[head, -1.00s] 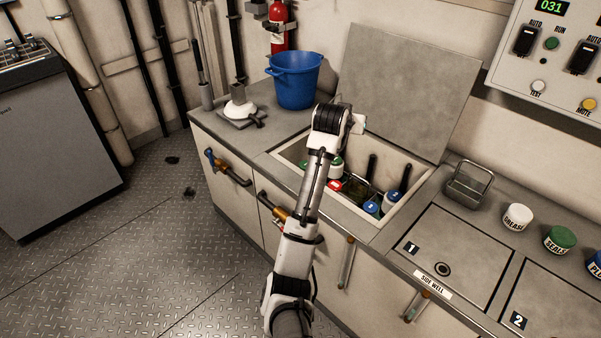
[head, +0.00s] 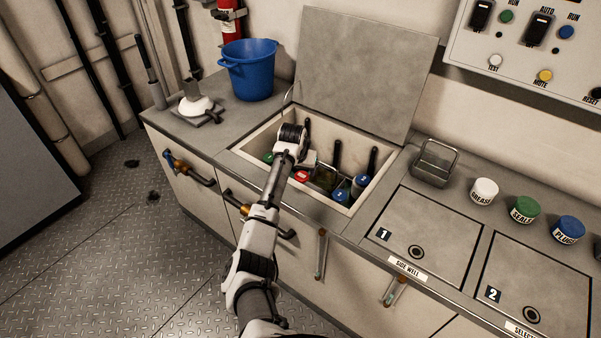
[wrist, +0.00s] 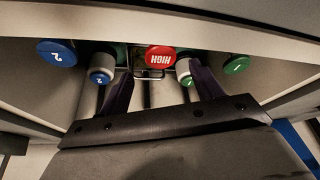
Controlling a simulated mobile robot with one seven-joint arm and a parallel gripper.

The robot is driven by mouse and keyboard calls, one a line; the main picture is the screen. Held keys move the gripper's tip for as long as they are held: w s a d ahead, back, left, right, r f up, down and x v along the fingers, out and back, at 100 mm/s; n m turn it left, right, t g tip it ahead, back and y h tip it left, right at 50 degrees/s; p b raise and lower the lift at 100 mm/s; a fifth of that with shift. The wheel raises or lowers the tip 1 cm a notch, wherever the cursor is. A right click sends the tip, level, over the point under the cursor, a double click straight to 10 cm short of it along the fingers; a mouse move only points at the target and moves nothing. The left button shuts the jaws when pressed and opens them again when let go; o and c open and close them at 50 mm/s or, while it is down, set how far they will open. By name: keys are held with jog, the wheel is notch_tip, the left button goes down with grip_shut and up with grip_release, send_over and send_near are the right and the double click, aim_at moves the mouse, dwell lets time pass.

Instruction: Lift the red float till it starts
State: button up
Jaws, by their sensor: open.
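The red float (head: 301,176) is in the open well, partly hidden behind my arm's end. In the wrist view the red float (wrist: 160,57), marked HIGH, shows upright on a thin wire frame, centred between my two dark fingers. My gripper (wrist: 162,78) is open and empty, with a finger on each side of the float's line; I cannot tell whether either touches it. In the head view my arm's end hangs over the well and hides the fingers.
Blue floats (head: 362,181) stand right of the red one and green floats (wrist: 236,65) on its other side. The well's rim (head: 341,213) surrounds them. A raised lid (head: 366,75) stands behind. A blue bucket (head: 249,70) and wire-handled box (head: 434,162) flank the well.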

aim_at(301, 176)
jog(key=shift+x, duration=2.2)
